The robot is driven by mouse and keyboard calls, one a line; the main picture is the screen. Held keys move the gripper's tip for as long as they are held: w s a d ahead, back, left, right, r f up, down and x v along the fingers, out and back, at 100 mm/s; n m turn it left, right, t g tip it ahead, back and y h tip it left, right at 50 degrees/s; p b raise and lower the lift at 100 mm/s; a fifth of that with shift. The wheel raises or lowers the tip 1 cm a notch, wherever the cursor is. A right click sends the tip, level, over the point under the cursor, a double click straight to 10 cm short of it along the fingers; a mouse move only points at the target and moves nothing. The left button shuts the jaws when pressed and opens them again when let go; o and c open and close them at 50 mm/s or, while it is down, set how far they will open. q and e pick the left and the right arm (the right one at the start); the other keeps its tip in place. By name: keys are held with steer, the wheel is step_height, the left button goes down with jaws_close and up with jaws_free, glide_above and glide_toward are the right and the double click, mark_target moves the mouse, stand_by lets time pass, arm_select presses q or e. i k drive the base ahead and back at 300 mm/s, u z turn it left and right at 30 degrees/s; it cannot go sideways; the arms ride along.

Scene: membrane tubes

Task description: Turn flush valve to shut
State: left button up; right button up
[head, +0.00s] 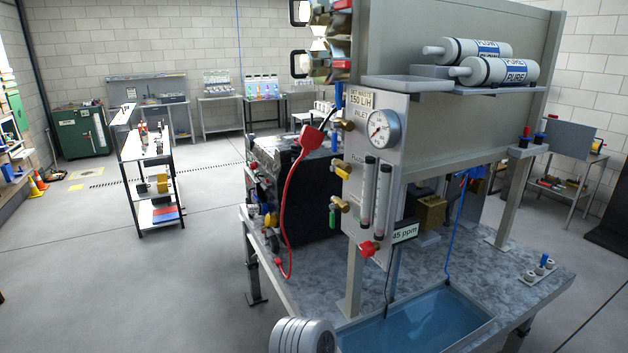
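A pale valve panel (392,110) stands on the bench frame, with a round gauge (383,128) near its top. A brass valve (344,124) with a raised blue handle (338,95) sits by a label that seems to read INLET. Lower are a brass valve (341,205) with a green handle (332,216) and a red-handled valve (369,248). The handle positions are too small to judge as open or shut.
A red hose (284,210) hangs left of the panel from a red piece (311,137). A water-filled basin (425,325) is set in the bench below. White cartridges (495,71) lie on an upper shelf (470,89).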

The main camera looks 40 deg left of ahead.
mark_target(344, 175)
steer(key=u, duration=1.45)
